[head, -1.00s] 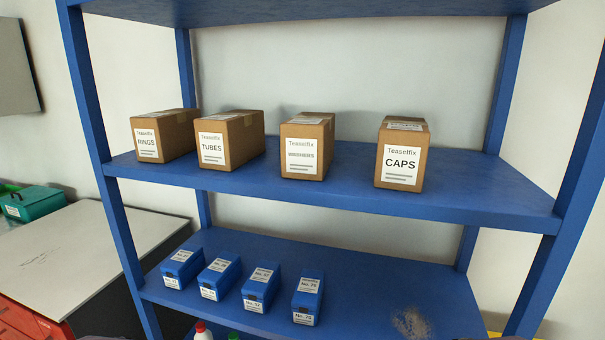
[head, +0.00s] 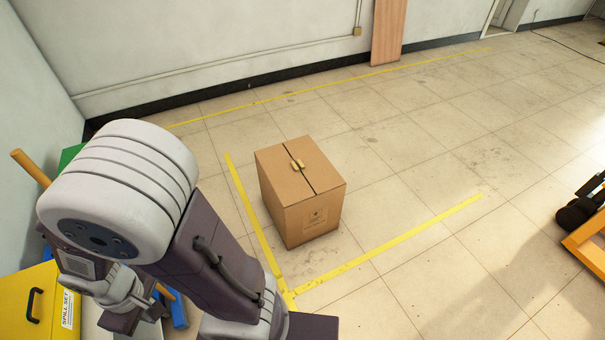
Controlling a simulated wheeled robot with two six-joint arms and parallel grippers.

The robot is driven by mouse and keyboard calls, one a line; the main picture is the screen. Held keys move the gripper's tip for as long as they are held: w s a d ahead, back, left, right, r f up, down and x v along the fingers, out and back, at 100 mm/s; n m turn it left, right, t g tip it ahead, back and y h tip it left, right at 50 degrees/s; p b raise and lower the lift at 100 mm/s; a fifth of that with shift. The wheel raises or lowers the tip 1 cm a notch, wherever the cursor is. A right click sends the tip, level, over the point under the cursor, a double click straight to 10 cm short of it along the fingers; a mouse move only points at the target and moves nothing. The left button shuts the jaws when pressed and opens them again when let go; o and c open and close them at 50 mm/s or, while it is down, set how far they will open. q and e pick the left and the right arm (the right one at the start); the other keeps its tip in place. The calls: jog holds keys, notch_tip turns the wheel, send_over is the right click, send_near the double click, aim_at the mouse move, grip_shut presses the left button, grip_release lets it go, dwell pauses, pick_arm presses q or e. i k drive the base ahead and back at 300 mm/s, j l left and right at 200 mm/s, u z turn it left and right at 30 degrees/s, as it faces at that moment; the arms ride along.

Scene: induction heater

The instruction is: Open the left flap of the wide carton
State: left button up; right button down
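A brown cardboard carton (head: 311,217) stands upright on the tiled floor near the middle of the head view. Its top is closed. The left flap (head: 277,173) and right flap (head: 321,172) lie flat and meet at a dark seam. My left arm fills the lower left. Its gripper (head: 134,318) is low at the left, well apart from the carton. It is partly hidden and its opening is unclear. My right gripper is out of view.
Yellow floor tape (head: 395,241) marks an area around the carton. A yellow box labelled SPILL SET (head: 38,305) is at the lower left. An orange and black wheeled object (head: 588,232) is at the right edge. The floor around the carton is clear.

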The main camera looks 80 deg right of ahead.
aim_at(290, 187)
jog(key=z, duration=2.7)
jog(key=i+u, duration=0.15)
jog(key=i, duration=0.45)
jog(key=i+l+u, duration=0.2)
jog(key=i, duration=0.4)
jog(key=i+u, duration=0.15)
jog(key=i, duration=0.4)
